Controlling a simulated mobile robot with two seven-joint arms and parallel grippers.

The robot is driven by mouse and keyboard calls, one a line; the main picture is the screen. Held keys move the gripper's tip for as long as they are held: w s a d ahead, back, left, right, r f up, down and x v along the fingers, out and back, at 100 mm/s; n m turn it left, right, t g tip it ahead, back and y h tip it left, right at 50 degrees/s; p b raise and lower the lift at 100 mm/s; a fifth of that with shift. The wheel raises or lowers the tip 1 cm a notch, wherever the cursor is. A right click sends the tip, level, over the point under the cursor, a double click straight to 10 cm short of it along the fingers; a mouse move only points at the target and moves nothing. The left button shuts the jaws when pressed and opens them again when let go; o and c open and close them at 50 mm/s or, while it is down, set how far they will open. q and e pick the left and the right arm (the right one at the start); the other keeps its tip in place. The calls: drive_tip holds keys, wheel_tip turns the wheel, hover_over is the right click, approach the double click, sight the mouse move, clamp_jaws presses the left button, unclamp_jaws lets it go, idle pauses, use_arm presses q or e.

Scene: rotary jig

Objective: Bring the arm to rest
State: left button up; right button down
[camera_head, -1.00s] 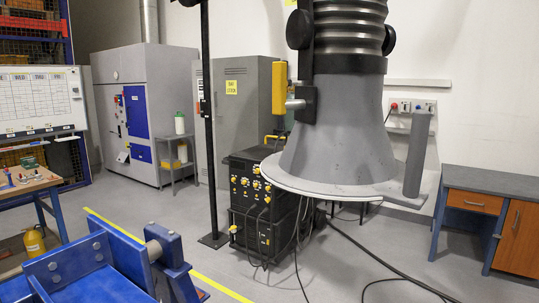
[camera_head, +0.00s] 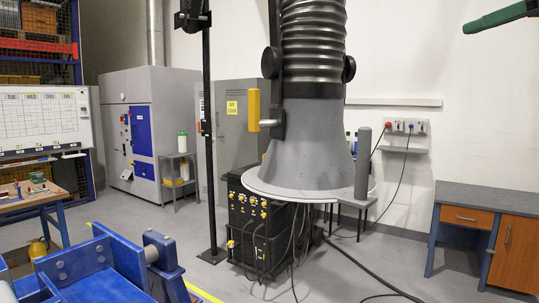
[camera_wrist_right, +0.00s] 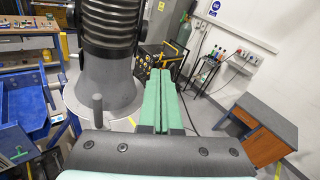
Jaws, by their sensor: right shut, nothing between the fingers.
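My right gripper (camera_head: 472,27) shows at the top right edge of the head view as a dark green shape, raised well clear of the bench below it. In the right wrist view its two long green fingers (camera_wrist_right: 161,76) lie side by side, shut with nothing between them. They point across the room towards a black equipment box, touching nothing that I can make out. My left gripper is in neither view now.
A large grey extraction hood (camera_head: 312,140) with a ribbed duct hangs at centre. A blue jig frame (camera_head: 85,270) stands at lower left. A grey-topped bench (camera_head: 480,195) stands at right. A black post (camera_head: 206,150) and a black control box (camera_head: 262,225) stand near the hood. Cables cross the floor.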

drive_tip(key=s+d+f+m+h, duration=0.2)
drive_tip(key=s+d+m+h, duration=0.1)
drive_tip(key=d, duration=1)
drive_tip(key=w+a+f+g+y, duration=0.1)
drive_tip(key=w+a+f+y, duration=0.3)
drive_tip(key=f, duration=0.4)
drive_tip(key=w+a+f+g+y, duration=0.1)
drive_tip(key=w+a+f+y, duration=0.1)
drive_tip(key=w+a+f, duration=0.5)
drive_tip(key=w+a+f+y, duration=0.1)
drive_tip(key=a+f+y, duration=0.3)
drive_tip(key=f, duration=0.6)
drive_tip(key=s+f+m+t+h, duration=0.3)
drive_tip(key=f+m, duration=1.1)
drive_tip(key=f, duration=1.5)
drive_tip(key=s+d+f+m+g+h, duration=0.35)
drive_tip(key=s+f+m, duration=0.35)
drive_tip(key=s+f, duration=0.7)
drive_tip(key=s+d+f+m+g+h, duration=0.2)
drive_tip(key=s+f+m+g+h, duration=0.3)
drive_tip(key=s+f, duration=0.95)
drive_tip(key=s+a+f+m+y, duration=0.1)
drive_tip(key=a+m, duration=0.4)
drive_tip(key=a, duration=0.4)
drive_tip(key=a+f+m+y, duration=0.1)
drive_tip(key=a+m, duration=0.4)
drive_tip(key=a, duration=0.5)
drive_tip(key=shift+s+a+f+t, duration=0.25)
drive_tip(key=shift+s+f+t, duration=0.1)
drive_tip(key=shift+s+f, duration=0.1)
